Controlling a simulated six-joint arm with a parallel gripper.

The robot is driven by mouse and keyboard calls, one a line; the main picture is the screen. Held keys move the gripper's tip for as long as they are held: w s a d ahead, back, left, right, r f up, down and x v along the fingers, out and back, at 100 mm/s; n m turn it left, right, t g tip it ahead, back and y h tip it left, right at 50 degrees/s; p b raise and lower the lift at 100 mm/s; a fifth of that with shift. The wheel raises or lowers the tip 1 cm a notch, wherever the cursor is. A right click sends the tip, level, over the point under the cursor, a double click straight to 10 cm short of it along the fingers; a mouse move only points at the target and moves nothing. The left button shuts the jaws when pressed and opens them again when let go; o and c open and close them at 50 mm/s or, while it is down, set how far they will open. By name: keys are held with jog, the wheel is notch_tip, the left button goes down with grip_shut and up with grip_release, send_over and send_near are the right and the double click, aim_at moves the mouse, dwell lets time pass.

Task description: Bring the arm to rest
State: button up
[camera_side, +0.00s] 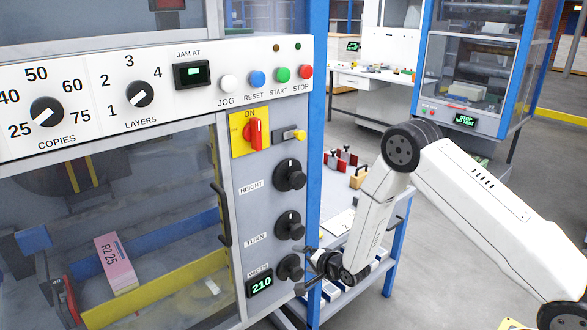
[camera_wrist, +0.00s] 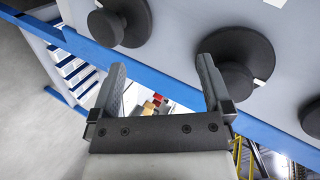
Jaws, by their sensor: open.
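My white arm reaches in from the right in the side view, bent at its elbow. My gripper (camera_side: 303,270) is beside the lower right of the machine's control panel, close to the WIDTH knob (camera_side: 288,268). In the wrist view my gripper (camera_wrist: 162,78) has its two dark fingers apart, with nothing held between them. One black knob (camera_wrist: 245,62) is just beyond the right fingertip, and another knob (camera_wrist: 122,20) is above the left finger. I cannot tell whether the right finger touches the knob.
The TURN knob (camera_side: 289,225) and HEIGHT knob (camera_side: 290,175) stick out above. A blue-framed cart (camera_side: 395,245) with small items stands behind my gripper. A pink bundle (camera_side: 116,263) lies inside the machine. Open grey floor (camera_side: 440,260) lies below my arm.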

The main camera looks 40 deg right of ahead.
jog(key=s+r+n+g, duration=0.5)
jog(key=s+r+n, duration=0.2)
jog(key=s, duration=0.5)
jog(key=s+a+r+n+g, duration=0.1)
jog(key=s+r+n+g, duration=0.4)
jog(key=s, duration=0.8)
notch_tip(320, 180, up, 3)
jog(key=n, duration=0.2)
jog(key=shift+a+r+n, duration=0.2)
jog(key=shift+a+n, duration=0.05)
jog(key=shift+n, duration=0.05)
